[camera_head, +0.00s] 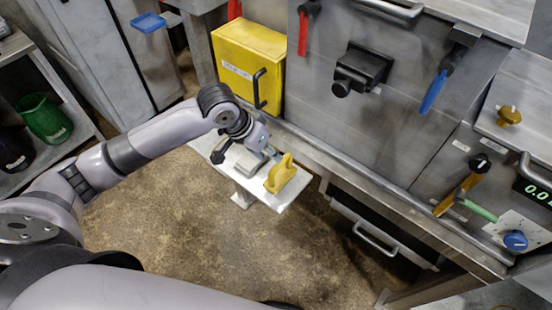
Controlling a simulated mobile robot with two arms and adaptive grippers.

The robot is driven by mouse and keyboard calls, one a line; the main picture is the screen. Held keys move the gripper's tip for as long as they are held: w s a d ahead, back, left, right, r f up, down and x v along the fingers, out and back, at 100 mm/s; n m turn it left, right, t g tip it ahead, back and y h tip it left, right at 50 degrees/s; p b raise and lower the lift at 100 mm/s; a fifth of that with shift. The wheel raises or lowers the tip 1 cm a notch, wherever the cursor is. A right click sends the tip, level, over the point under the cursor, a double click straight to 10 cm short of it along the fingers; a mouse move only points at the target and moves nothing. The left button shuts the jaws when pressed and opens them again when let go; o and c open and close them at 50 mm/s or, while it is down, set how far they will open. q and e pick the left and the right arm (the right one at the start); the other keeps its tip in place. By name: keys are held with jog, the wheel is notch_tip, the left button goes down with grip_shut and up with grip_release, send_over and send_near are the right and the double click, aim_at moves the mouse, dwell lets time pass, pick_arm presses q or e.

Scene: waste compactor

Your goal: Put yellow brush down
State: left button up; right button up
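The yellow brush (281,174) is at the front right end of a small pale shelf (289,198) that juts out from the machine. It appears to rest on the shelf, but contact underneath is hard to see. My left gripper (270,153) reaches in from the left, just behind and above the brush. Its fingers are small and partly hidden, so I cannot tell whether they grip the brush or only sit beside it. My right gripper is out of view.
A yellow box (250,65) with a black handle stands behind the shelf. The grey machine front (390,125) carries a red handle (303,33), a blue-handled lever (433,92) and a blue knob (515,240). A green bucket (45,118) stands on a left rack. Brown floor lies open below.

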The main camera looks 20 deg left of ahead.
pick_arm(q)
jog(key=v, duration=0.3)
jog(key=shift+s+a+r, duration=0.1)
jog(key=shift+r, duration=0.3)
